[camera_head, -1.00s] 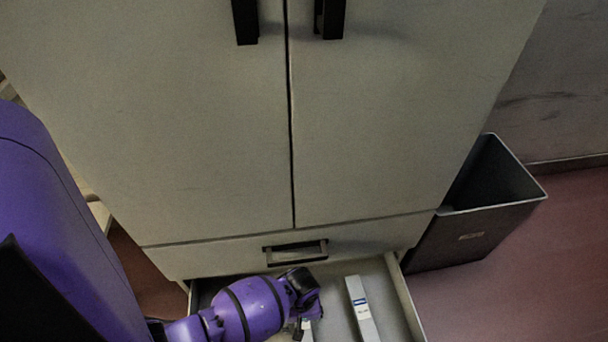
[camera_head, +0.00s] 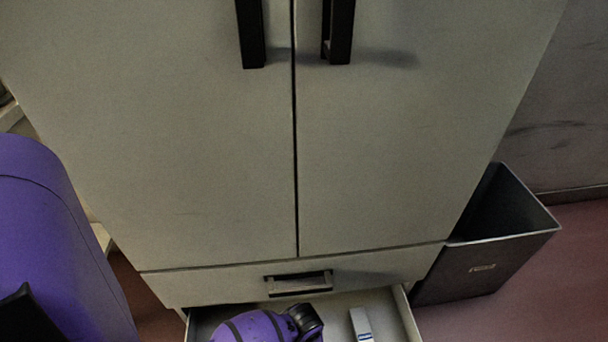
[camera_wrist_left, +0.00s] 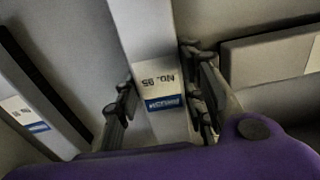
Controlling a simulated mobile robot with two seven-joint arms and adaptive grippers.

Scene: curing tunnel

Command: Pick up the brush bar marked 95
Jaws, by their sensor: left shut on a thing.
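The brush bar marked 95 (camera_wrist_left: 155,50) is a pale bar with a white and blue label reading "NO. 95", upside down in the left wrist view. My left gripper (camera_wrist_left: 160,98) has a dark finger on each side of it and is shut on it at the label. In the head view my purple left arm reaches into the open drawer (camera_head: 408,318), and its gripper and that bar are not visible there. My right gripper is in neither view.
In the left wrist view another labelled bar (camera_wrist_left: 42,105) lies at the left and one (camera_wrist_left: 270,56) at the right. The head view shows a bar (camera_head: 361,322) right of my arm. A dark bin (camera_head: 485,262) stands right of the cabinet (camera_head: 390,130).

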